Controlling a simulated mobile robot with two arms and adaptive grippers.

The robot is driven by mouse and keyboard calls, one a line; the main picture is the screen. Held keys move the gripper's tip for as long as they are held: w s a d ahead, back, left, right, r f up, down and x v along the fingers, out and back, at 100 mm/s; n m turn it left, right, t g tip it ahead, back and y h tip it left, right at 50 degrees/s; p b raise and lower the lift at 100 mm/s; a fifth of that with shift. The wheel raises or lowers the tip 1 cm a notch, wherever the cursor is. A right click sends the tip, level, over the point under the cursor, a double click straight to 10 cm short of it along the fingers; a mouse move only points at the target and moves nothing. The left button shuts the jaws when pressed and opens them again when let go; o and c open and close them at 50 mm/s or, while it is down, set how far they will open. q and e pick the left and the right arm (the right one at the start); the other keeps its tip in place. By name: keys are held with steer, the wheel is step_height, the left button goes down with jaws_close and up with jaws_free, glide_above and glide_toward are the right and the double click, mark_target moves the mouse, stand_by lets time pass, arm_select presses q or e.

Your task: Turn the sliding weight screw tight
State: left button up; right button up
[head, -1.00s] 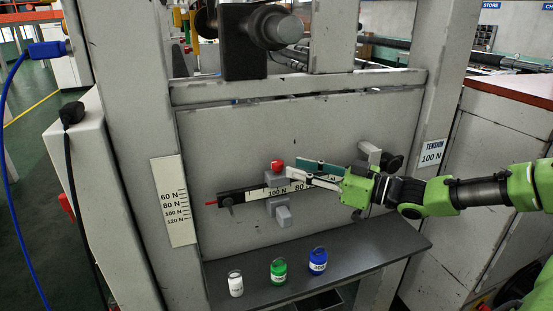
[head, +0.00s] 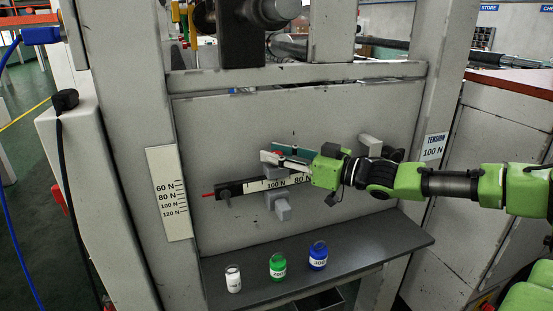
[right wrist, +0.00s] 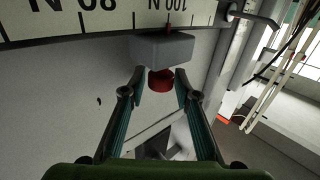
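The sliding weight (head: 281,209) is a grey block on the scale beam (head: 237,189), at about the 100 N mark. Its red screw (right wrist: 160,80) sticks out of the grey block (right wrist: 160,47) in the right wrist view. In the head view the screw is mostly hidden by the fingers. My right gripper (right wrist: 156,92) is open, with its two fingers apart on either side of the screw. A gap shows between each finger and the screw, so neither looks in contact. In the head view the right gripper (head: 272,153) reaches in from the right. My left gripper is not in view.
A sign (head: 433,147) reads TENSION 100 N. A scale plate (head: 169,195) is on the left post. White (head: 233,279), green (head: 277,267) and blue (head: 318,256) jars stand on the dark shelf (head: 375,248) below. The panel around the beam is clear on the left.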

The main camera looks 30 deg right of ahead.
stand_by(0.3)
jaws_close()
